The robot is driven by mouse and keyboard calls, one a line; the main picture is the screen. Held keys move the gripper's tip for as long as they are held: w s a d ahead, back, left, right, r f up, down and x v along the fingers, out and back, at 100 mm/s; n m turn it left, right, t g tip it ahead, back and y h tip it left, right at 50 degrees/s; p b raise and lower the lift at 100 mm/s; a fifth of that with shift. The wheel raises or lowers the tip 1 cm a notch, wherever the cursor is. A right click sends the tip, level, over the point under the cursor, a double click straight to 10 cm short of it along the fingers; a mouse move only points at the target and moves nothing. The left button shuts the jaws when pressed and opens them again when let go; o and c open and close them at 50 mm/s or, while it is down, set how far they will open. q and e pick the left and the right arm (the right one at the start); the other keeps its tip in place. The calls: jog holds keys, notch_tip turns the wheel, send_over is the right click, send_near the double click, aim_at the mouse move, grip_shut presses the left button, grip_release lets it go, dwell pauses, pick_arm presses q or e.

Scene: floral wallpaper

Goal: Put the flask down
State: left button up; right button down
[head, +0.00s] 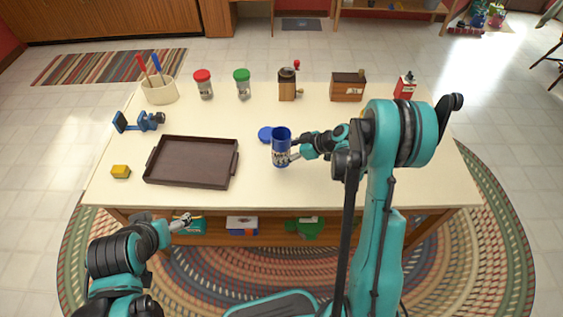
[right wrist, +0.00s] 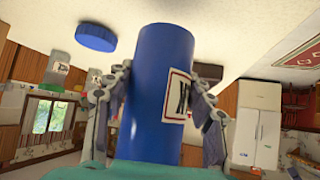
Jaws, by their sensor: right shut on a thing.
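The blue flask (head: 281,150) with a white label is upright over the middle of the table in the head view. My right gripper (head: 294,147) is shut on it from the right side. In the right wrist view the flask (right wrist: 158,95) stands between the two fingers of the right gripper (right wrist: 160,100), which touch its sides. I cannot tell whether the flask's base touches the tabletop. A round blue lid (head: 266,134) lies on the table just left of the flask. My left gripper (head: 183,219) is at the table's front edge, away from the flask; its fingers are too small to read.
A dark brown tray (head: 236,172) lies empty left of the flask. Jars, a grinder (head: 288,86) and a wooden box (head: 347,87) line the back. Table space in front of the flask is clear.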

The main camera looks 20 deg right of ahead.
jog(key=shift+w+a+f, duration=0.2)
jog(key=shift+w+f, duration=0.05)
jog(key=shift+f, duration=0.2)
notch_tip(320, 180, down, 4)
jog(key=shift+r+b, duration=0.2)
jog(key=shift+b, duration=0.7)
jog(key=shift+r, duration=0.1)
jog(key=c, duration=0.6)
grip_release()
jog(key=shift+f, duration=0.2)
